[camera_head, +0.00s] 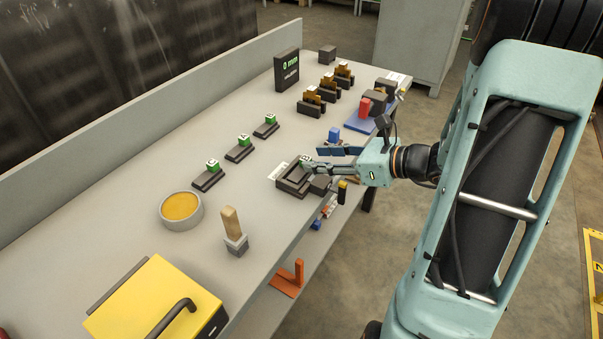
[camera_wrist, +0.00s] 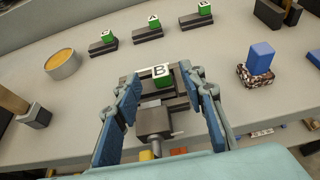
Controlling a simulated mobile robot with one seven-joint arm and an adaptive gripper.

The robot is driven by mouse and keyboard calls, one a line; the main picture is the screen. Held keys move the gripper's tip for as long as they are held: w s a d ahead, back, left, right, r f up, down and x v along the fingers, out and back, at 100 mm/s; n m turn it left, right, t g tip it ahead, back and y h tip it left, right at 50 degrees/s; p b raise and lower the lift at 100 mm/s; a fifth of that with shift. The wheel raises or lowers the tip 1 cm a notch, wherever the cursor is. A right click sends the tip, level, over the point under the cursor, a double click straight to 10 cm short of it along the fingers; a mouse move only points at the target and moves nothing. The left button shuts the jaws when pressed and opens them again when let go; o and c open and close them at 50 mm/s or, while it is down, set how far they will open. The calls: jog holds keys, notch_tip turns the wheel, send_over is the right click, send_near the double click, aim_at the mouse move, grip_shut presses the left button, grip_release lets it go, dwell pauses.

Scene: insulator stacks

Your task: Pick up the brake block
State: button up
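No part is plainly marked as the brake block, so I cannot tell for sure which it is. A green block with a white "B" top (camera_wrist: 161,74) sits on a dark fixture (camera_head: 288,186) near the table's front edge. A grey block (camera_wrist: 154,121) is at the fixture's near side; it also shows in the head view (camera_head: 320,185). My gripper (camera_wrist: 160,82) is open, its blue fingers spread on either side of the B block and fixture. In the head view my gripper (camera_head: 306,168) is low over the fixture and partly hides it. I cannot tell whether the fingers touch anything.
Three dark bases with green lettered blocks (camera_head: 239,150) stand in a row behind. Blue parts (camera_head: 340,148) stand close to my gripper.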

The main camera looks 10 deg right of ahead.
aim_at(308, 159)
jog(key=shift+x, duration=1.5)
jog(key=shift+c, duration=0.5)
grip_shut()
